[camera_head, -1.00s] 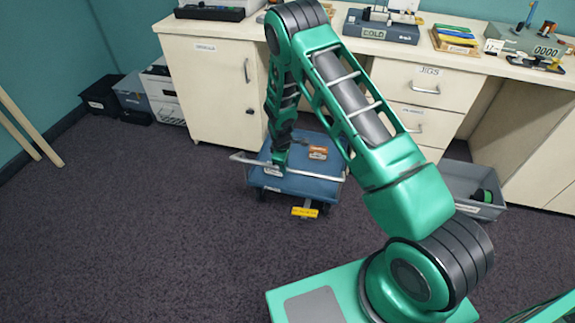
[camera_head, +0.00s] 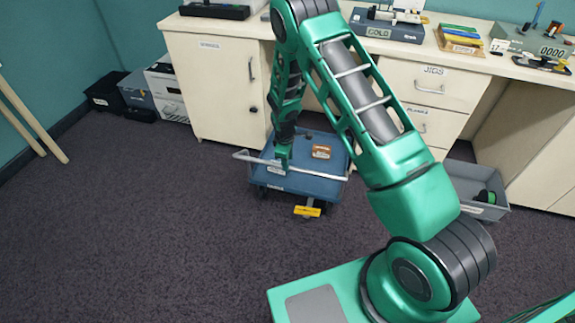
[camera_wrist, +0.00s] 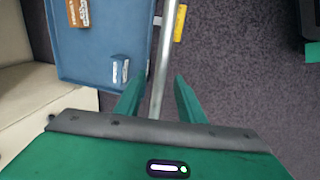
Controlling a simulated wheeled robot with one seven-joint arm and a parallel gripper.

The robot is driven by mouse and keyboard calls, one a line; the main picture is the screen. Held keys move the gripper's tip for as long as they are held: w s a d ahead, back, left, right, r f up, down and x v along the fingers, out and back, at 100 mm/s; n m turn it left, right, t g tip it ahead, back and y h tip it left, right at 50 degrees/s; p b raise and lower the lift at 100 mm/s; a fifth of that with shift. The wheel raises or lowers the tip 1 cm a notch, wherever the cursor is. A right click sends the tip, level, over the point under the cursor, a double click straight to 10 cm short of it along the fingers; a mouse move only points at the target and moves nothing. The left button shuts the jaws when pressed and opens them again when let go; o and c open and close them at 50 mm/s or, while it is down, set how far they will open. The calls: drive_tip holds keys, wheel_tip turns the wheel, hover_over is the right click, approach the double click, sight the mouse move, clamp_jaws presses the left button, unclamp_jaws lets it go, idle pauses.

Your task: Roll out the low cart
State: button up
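The low cart (camera_head: 325,188) is a blue flat platform on small dark wheels, standing on the carpet partly under the workbench. A pale metal handle bar (camera_head: 334,176) runs across its near side; the bar also shows in the wrist view (camera_wrist: 168,45). A yellow tag (camera_head: 307,211) sits low at the cart's front. My gripper (camera_head: 283,163) is over the handle. In the wrist view my gripper (camera_wrist: 160,77) is open, one finger on each side of the bar, with gaps visible. Whether the bar is fully between the fingertips in depth, I cannot tell.
An orange-brown labelled item (camera_head: 321,151) lies on the cart. A cream cabinet (camera_head: 212,95) stands left of it, drawers (camera_head: 420,85) and a grey bin (camera_head: 462,196) right. Dark and grey boxes (camera_head: 137,92) line the left wall.

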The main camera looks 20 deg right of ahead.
wheel_tip(320, 180, up, 8)
drive_tip(key=s, duration=0.1)
drive_tip(key=shift+a+f, duration=0.25)
drive_tip(key=shift+a, duration=0.15)
drive_tip(key=s+d+r+m, duration=0.3)
drive_tip(key=s+d+r, duration=0.25)
drive_tip(key=r, duration=0.25)
drive_tip(key=s+d+r+m+g, duration=0.1)
drive_tip(key=s+d+r+m, duration=0.2)
drive_tip(key=s+d+r, duration=0.4)
drive_tip(key=s+d+r+m, duration=0.3)
drive_tip(key=s+r, duration=0.2)
drive_tip(key=r, duration=0.4)
drive_tip(key=s+r+m, duration=0.4)
drive_tip(key=s, duration=0.9)
drive_tip(key=s+d+r+m+y, duration=0.1)
drive_tip(key=s+r+m, duration=0.3)
drive_tip(key=s, duration=0.9)
drive_tip(key=shift+s+r+m+g, duration=0.15)
drive_tip(key=shift+s+m+g, duration=0.15)
drive_tip(key=shift+g, duration=0.1)
